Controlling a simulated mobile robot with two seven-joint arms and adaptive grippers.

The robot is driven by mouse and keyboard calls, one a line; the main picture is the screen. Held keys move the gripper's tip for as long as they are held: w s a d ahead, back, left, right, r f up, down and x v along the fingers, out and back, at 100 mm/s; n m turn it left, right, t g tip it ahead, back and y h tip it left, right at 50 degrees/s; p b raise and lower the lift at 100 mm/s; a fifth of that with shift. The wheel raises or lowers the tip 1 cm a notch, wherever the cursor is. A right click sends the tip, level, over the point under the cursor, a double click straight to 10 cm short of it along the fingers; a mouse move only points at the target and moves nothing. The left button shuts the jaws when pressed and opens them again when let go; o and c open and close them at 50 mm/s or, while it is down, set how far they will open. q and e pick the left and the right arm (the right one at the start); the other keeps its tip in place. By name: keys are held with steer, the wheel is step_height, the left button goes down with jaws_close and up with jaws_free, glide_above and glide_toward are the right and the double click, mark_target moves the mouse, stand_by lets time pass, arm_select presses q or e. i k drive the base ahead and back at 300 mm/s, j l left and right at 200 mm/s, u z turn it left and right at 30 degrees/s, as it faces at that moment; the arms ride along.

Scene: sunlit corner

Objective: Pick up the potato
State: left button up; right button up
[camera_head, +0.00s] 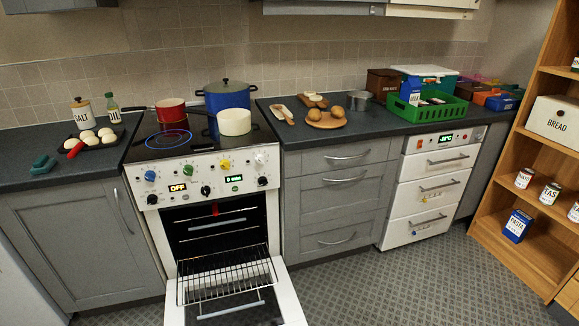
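Two round brown potatoes sit side by side on a round wooden plate (325,124) on the dark counter, right of the stove. One potato (314,114) is on the left and the other potato (338,112) is on the right. Both are in plain sight and uncovered. Neither of my grippers shows in the head view.
A white pot (234,122), a red pan (171,112) and a blue pot (228,96) stand on the stove. Its oven door (240,307) hangs open into the floor space. Wooden boards lie near the plate, and a green crate (428,112) stands further right.

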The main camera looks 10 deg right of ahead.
mark_target(315, 115)
steer(key=i+l, duration=0.1)
steer(key=l, duration=0.25)
steer(key=i+l, duration=0.1)
steer(key=l, duration=0.25)
steer(key=i+l, duration=0.1)
steer(key=l, duration=0.65)
steer(key=i+z, duration=0.05)
